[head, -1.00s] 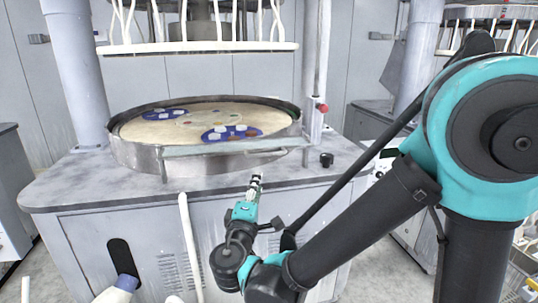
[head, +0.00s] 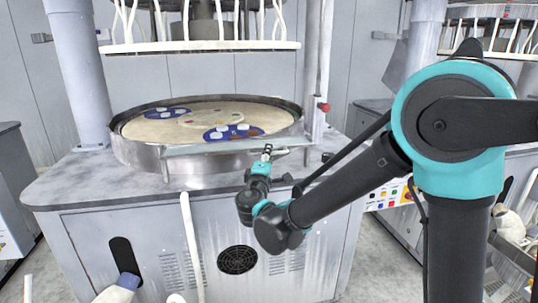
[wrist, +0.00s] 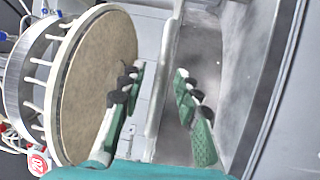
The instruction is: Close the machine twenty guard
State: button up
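The polishing machine (head: 140,235) stands in the middle of the head view, with a round metal basin (head: 135,155) on its top. A pale, flat guard panel (head: 215,147) lies along the basin's front rim, with a thin rail below it. No machine number is readable. My gripper (head: 266,152) is at the right part of this panel, close in front of the rim. In the wrist view my gripper (wrist: 154,85) has its two green fingers apart. A pale strip (wrist: 163,75), perhaps the guard's edge, shows between them; I cannot tell whether they touch it.
Blue carriers (head: 232,132) lie on the beige platen (head: 150,130). An upper plate (head: 200,47) with white hoses hangs above. A red knob (head: 323,107) is on the post at right, and a black knob (head: 327,157) is on the worktop. Other machines stand left and right.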

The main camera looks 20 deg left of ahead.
jog(key=shift+w+a, duration=0.1)
jog(key=shift+w, duration=0.25)
jog(key=shift+c, duration=0.3)
grip_shut()
